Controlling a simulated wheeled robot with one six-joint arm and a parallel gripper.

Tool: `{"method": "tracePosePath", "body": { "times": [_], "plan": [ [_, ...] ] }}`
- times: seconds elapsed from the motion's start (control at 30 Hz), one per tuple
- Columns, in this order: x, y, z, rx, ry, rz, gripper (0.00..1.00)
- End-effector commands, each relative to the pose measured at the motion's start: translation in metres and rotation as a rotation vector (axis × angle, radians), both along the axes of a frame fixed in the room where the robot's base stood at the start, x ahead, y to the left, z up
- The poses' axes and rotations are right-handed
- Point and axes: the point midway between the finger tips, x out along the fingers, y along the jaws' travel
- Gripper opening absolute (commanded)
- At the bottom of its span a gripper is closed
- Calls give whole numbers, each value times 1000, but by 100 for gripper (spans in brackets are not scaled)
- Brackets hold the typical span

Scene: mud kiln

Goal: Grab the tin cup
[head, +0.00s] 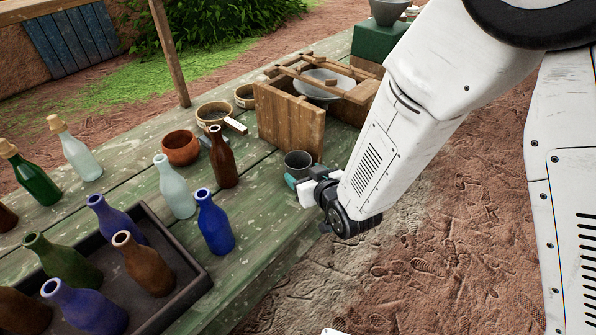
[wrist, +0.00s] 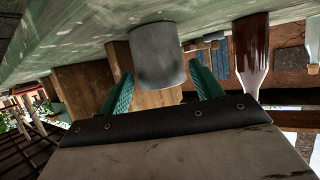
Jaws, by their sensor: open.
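The tin cup (head: 298,162) is a small grey metal cup standing upright on the green table, near its front edge and in front of the wooden box. It also shows in the wrist view (wrist: 158,56), where the picture is upside down. My gripper (head: 291,181) is low at the table edge, pointing at the cup. In the wrist view its two teal fingers (wrist: 160,88) are apart, one to each side of the cup's near part. I cannot tell whether either finger touches the cup.
A brown bottle (head: 222,158) stands left of the cup, and a wooden box (head: 290,122) stands close behind it. A blue bottle (head: 214,222) and a dark tray (head: 196,291) with several bottles are nearer left. Bare table lies between the cup and the blue bottle.

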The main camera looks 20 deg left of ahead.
Motion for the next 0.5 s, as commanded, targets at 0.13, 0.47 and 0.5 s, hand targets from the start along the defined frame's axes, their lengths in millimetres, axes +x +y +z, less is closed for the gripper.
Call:
{"method": "tracePosePath", "body": {
  "times": [0.13, 0.47, 0.5],
  "plan": [
    [14, 11, -9, -1, 0, -1, 65],
    [37, 33, -21, 0, 1, -1, 65],
    [37, 33, -21, 0, 1, -1, 65]
  ]
}}
